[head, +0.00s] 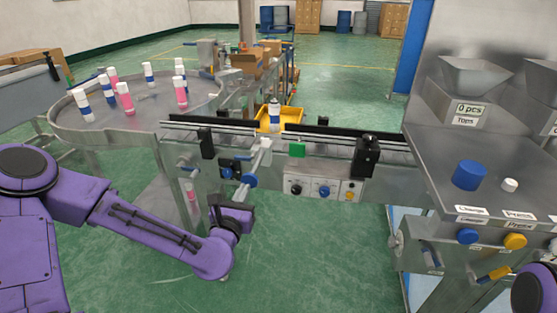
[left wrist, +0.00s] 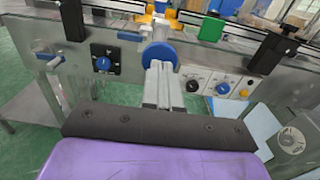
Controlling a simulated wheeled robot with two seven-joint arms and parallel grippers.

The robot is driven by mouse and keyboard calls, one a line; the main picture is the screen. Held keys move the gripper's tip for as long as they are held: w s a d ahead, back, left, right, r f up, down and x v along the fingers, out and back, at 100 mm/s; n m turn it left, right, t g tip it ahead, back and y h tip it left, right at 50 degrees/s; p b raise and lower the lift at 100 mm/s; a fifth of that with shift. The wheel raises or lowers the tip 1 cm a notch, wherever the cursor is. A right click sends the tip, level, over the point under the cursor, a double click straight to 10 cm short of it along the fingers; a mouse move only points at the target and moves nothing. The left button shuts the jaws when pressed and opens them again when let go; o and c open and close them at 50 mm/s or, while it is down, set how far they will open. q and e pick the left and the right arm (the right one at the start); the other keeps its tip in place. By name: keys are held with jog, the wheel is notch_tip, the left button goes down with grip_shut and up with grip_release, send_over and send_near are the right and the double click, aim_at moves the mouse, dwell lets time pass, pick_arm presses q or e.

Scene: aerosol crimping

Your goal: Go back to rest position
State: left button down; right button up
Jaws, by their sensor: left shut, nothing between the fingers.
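My left gripper (head: 243,190) is in front of the conveyor, just below a blue round knob (head: 250,181). In the left wrist view its pale fingers (left wrist: 157,85) are together with nothing between them. They point up toward the blue knob (left wrist: 159,56); whether they touch it I cannot tell. Only a purple part of my right arm shows at the lower right corner of the head view; its gripper is out of frame.
The conveyor (head: 335,143) carries a white-and-blue can (head: 274,115). A round table (head: 150,108) with several pink or blue cans stands at left. A steel press station (head: 440,190) stands at right. The green floor (head: 290,260) in front is clear.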

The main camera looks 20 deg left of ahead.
pick_arm(q)
jog(key=s+d+f+m+g+h, duration=0.1)
jog(key=s+f+m+g, duration=0.4)
jog(key=f+m, duration=0.55)
jog(key=s+d+f+m+g+h, duration=0.1)
jog(key=s+f+m+g, duration=0.3)
jog(key=s+f+m, duration=0.5)
jog(key=s+a+f+m+g+y, duration=0.1)
jog(key=s+a+f+m+g, duration=0.1)
jog(key=s+f+m, duration=0.4)
jog(key=s+a+f+m+g+y, duration=0.1)
jog(key=s+f+m, duration=0.4)
jog(key=s, duration=0.6)
jog(key=a+f+g, duration=0.1)
jog(key=g, duration=0.1)
jog(key=shift+m+g, duration=0.3)
jog(key=shift+m, duration=0.05)
jog(key=shift+f, duration=0.1)
